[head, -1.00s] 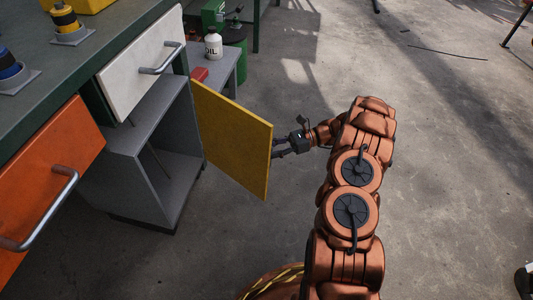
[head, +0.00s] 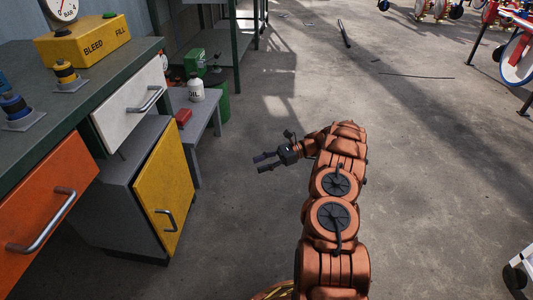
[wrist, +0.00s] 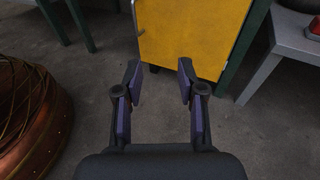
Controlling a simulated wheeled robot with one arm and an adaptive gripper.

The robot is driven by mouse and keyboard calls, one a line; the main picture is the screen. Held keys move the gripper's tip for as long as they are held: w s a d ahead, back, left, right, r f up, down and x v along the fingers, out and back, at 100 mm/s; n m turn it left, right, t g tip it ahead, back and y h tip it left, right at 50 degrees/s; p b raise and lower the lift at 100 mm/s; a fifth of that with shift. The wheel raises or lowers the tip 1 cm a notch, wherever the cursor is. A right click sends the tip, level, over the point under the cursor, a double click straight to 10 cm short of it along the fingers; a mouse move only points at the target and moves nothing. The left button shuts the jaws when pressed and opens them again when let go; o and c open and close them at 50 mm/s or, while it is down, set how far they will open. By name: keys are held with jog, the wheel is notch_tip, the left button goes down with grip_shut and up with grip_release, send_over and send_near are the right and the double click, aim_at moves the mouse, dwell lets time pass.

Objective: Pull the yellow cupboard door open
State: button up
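The yellow cupboard door (head: 164,192) looks shut, or nearly so, against the front of the grey cupboard (head: 105,208) below the white drawer. Its metal handle (head: 166,218) is on the lower left of the door's face and is free. My gripper (head: 262,162) is to the right of the door, apart from it, over the open floor. In the wrist view my gripper (wrist: 160,78) is open, with nothing between its fingers. The yellow door (wrist: 190,35) shows ahead beyond the fingertips, with part of its handle (wrist: 138,17) at its left edge.
A white drawer (head: 130,103) and an orange drawer (head: 42,200) with bar handles are under the green benchtop. A low grey table (head: 190,132) holding an oil bottle (head: 196,91) and a red block (head: 183,117) stands behind the door.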

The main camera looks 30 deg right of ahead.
jog(key=w+d, duration=0.2)
jog(key=d, duration=0.1)
jog(key=shift+w+d, duration=0.15)
dwell(0.6)
dwell(0.6)
